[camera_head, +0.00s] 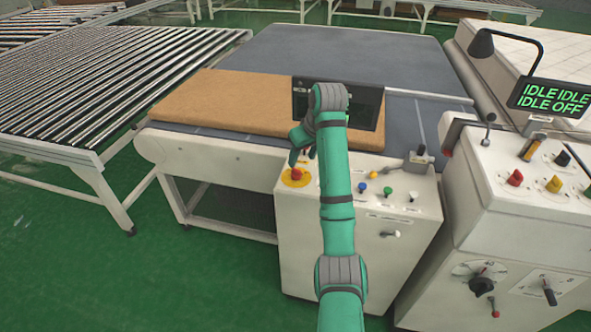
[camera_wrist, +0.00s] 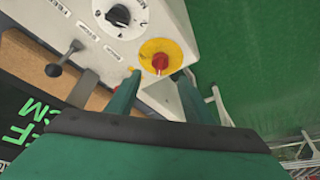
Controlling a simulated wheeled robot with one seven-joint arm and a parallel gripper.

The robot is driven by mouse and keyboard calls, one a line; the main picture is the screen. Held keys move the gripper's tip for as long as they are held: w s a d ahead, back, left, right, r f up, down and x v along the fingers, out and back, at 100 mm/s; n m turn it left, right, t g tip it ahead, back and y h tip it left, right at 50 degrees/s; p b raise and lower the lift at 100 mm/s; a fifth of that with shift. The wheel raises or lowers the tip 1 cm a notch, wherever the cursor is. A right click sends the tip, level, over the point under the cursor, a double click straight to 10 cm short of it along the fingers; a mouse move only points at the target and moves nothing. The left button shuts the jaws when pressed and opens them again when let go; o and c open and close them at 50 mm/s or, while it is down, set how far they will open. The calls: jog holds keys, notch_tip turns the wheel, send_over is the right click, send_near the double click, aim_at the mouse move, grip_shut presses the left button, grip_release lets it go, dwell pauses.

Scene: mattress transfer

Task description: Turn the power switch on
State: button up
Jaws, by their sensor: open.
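The power switch, which looks to be the red knob (camera_head: 296,174) on a round yellow plate, sits on the top left of the white control cabinet (camera_head: 340,255). In the wrist view the red knob (camera_wrist: 160,62) shows on its yellow plate (camera_wrist: 165,47). My gripper (camera_head: 302,150) is open and points down at the knob in the head view. In the wrist view my gripper (camera_wrist: 160,78) has its two green fingers on either side of the knob. I cannot tell whether they touch it. My arm hides part of the cabinet top.
Blue and green knobs (camera_head: 388,190) and a lever (camera_head: 418,155) stand right of my arm. A dark screen panel (camera_head: 368,105) rises behind. A brown mattress (camera_head: 220,100) lies on the conveyor. A display (camera_head: 550,98) reads "IDLE" and "OFF". Green floor (camera_head: 80,270) is free at left.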

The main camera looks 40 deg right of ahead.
aim_at(297, 170)
jog(key=x, duration=0.9)
jog(key=shift+s, duration=0.1)
jog(key=c, duration=1)
